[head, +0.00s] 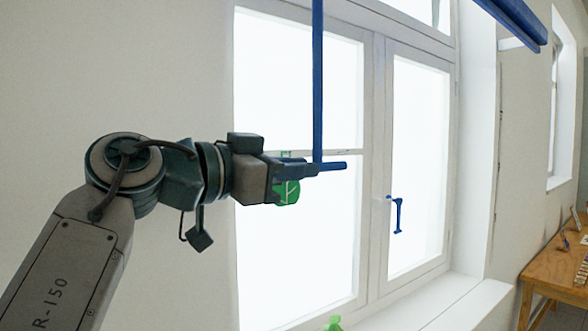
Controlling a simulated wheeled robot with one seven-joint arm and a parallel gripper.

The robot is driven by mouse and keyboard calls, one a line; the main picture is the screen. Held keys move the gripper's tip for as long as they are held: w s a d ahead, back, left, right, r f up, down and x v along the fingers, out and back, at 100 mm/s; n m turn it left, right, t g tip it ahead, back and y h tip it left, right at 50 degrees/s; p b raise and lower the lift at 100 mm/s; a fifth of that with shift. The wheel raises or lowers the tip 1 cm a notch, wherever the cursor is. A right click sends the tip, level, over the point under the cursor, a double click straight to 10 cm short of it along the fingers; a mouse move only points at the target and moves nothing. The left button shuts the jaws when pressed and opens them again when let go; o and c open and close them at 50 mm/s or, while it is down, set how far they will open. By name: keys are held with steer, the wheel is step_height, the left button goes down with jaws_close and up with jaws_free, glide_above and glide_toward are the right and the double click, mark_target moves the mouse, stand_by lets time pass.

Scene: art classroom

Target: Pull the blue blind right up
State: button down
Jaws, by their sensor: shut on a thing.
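My gripper (308,170) is in front of the left window pane, its fingers pointing right. It is shut on a blue pull bar (335,166), whose free end sticks out to the right past the fingers. A straight blue rod or cord (317,80) runs upright from this bar and out of the top of the view. A blue roll or rail (515,20), which looks like part of the blind, shows at the top right above the window recess. Its rest is out of view. Both visible panes are uncovered.
A blue window handle (398,216) is on the right sash. A green tag with a leaf mark (288,192) shows behind my gripper. A green object (334,323) stands low at the sill (460,305). A wooden table (555,272) with small items is at the right.

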steer(key=c, duration=1.5)
jaws_free()
steer(key=shift+r, duration=0.45)
steer(key=shift+o, duration=0.5)
steer(key=shift+f, duration=0.15)
steer(key=b+v, duration=0.1)
steer(key=v, duration=1.3)
